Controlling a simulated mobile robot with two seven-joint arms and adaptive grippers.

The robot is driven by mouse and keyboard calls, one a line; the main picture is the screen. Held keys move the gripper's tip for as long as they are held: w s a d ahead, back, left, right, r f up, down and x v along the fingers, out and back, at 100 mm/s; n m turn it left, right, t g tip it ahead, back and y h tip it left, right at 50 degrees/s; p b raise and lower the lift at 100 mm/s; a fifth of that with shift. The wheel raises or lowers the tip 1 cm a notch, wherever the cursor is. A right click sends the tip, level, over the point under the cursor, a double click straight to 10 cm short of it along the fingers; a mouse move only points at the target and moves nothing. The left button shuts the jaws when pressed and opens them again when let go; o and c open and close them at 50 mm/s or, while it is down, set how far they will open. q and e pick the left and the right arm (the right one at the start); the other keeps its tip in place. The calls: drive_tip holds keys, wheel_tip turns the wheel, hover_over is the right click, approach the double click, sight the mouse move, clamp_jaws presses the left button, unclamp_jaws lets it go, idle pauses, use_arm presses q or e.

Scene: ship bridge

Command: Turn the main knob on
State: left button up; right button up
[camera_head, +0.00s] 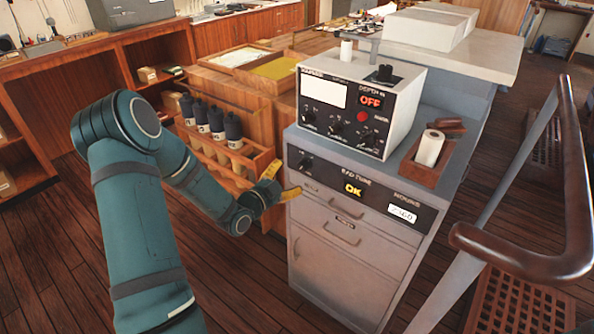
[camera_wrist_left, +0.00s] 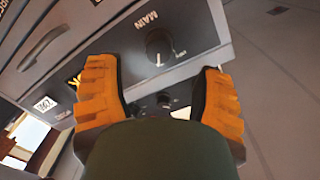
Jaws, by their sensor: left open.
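The main knob (camera_head: 305,164) is a dark round knob at the left end of the black panel on the grey cabinet's front. In the left wrist view, the knob (camera_wrist_left: 159,47) has "MAIN" lettered beside it and a white pointer mark. My left gripper (camera_head: 282,182) has orange fingers, is open, and sits just left of and slightly below the knob in the head view. In the left wrist view the knob shows beyond and between the spread fingers of the gripper (camera_wrist_left: 157,78), touching neither. My right gripper is out of view.
The cabinet (camera_head: 345,278) carries a white instrument box (camera_head: 400,118) with a red "OFF" display. The panel shows a yellow "OK" display (camera_head: 353,190). A wooden rack with dark bottles (camera_head: 216,122) stands left of the cabinet. A handrail (camera_head: 520,262) runs at right.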

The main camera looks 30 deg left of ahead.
use_arm(q)
drive_tip(key=s, duration=0.5)
drive_tip(key=shift+s+a+r, duration=0.1)
drive_tip(key=shift+s+a, duration=0.15)
drive_tip(key=shift+s, duration=0.15)
drive_tip(key=d+f+n+g+h, duration=0.1)
drive_tip(key=d+f+n+g, duration=0.55)
drive_tip(key=d+f, duration=0.65)
drive_tip(key=s+d+f+n+g, duration=0.2)
drive_tip(key=s+d+f+g, duration=0.1)
drive_tip(key=s+d, duration=0.4)
drive_tip(key=s+d+f+n+g+h, duration=0.1)
drive_tip(key=s+d+f+g, duration=0.3)
drive_tip(key=d, duration=0.5)
drive_tip(key=s+n+g, duration=0.1)
drive_tip(key=s+g, duration=0.1)
drive_tip(key=s, duration=0.1)
drive_tip(key=shift+f, duration=0.25)
